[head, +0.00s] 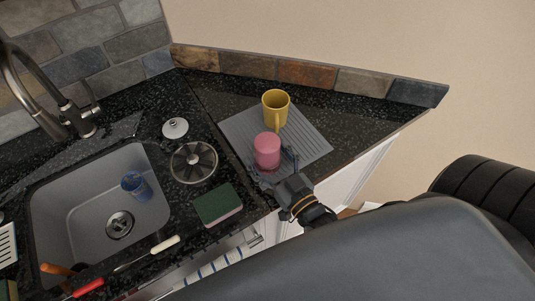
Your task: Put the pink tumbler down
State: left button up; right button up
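The pink tumbler (267,148) is over the grey ribbed drying mat (309,142) on the dark counter, just in front of a yellow mug (275,107). Its closed, rounded end seems to face up. I cannot tell whether it touches the mat. My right gripper (275,169) reaches in from the lower right, with its fingers on either side of the tumbler's lower part, and looks shut on it. The fingers hide part of the tumbler's lower edge. My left gripper is not in view.
Left of the mat are a glass lid (194,162), a white round lid (175,128) and a green sponge (218,205). The sink (85,215) at the left holds a blue glass (136,185). A stone backsplash (306,74) runs behind the mat.

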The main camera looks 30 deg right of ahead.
jog(key=shift+s+r, duration=0.1)
jog(key=shift+r, duration=0.15)
pick_arm(q)
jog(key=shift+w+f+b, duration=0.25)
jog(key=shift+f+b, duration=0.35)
jog(key=shift+b, duration=0.05)
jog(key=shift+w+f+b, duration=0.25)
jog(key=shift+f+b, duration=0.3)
jog(key=shift+b, duration=0.05)
pick_arm(e)
jog(key=s, duration=1.1)
jog(key=shift+s+d, duration=0.4)
jog(key=shift+d, duration=0.05)
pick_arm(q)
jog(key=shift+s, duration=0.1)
